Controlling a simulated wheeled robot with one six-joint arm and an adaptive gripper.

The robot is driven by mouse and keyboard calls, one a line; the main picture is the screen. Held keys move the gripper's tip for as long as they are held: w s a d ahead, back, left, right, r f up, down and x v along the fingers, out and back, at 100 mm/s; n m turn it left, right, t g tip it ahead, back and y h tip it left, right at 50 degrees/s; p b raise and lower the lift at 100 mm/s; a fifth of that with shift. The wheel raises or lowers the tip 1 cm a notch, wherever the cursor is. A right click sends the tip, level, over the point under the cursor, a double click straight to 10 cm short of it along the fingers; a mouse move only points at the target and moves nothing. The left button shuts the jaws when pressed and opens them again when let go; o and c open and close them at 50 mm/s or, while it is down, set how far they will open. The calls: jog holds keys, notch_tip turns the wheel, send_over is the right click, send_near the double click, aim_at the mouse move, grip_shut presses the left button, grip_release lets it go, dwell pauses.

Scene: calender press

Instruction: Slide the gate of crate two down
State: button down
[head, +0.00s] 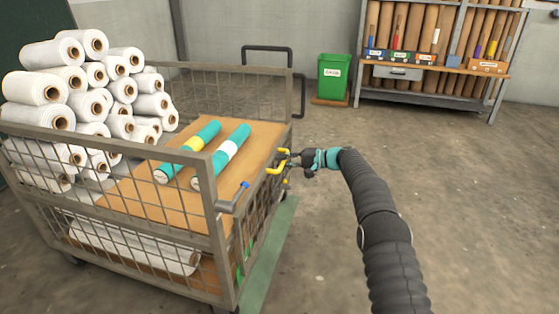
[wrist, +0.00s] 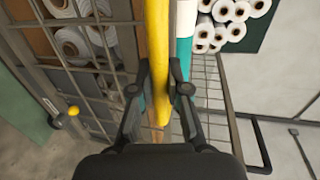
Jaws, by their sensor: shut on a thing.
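A wire-mesh crate (head: 226,228) on castors stands at the left in the head view; I see no number on it. Its right side has a mesh gate (head: 262,196) between two posts, with a yellow handle (head: 276,167) on it. My gripper (head: 291,158) is at this handle, reaching in from the right. In the wrist view my gripper (wrist: 160,92) is shut on a yellow bar (wrist: 157,50), the handle, which runs between the fingers. The gate's lower part shows only partly.
Two teal rolls (head: 188,151) with coloured bands lie on the crate's wooden board. White rolls (head: 75,75) are piled behind. A green bin (head: 334,77) and a rack (head: 436,75) stand at the back. Floor at the right is clear.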

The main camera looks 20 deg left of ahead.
dwell(0.4)
jog(key=c, duration=1.1)
grip_release()
jog(key=shift+a, duration=0.1)
jog(key=shift+c, duration=0.2)
jog(key=shift+d, duration=0.2)
jog(key=v, duration=1.1)
jog(key=shift+d, duration=0.4)
